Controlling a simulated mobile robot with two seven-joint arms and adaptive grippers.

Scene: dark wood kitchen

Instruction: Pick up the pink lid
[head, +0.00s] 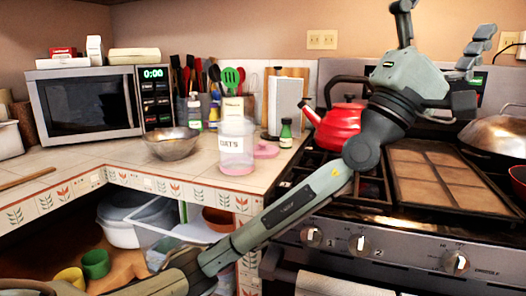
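The pink lid (266,150) lies on the tiled counter, just right of and partly behind the clear jar labelled OATS (237,160). The jar stands upright, with pinkish contents or a pink base low inside it. My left gripper (444,22) is high above the stove, right of the lid and well apart from it. Its fingers point up and are spread wide, with nothing between them. My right gripper is not in view.
A small dark bottle with a green label (286,134) stands close right of the lid. A red kettle (341,126) sits on the stove. A metal bowl (172,143) and microwave (88,104) are left. Counter in front of the bowl is mostly clear.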

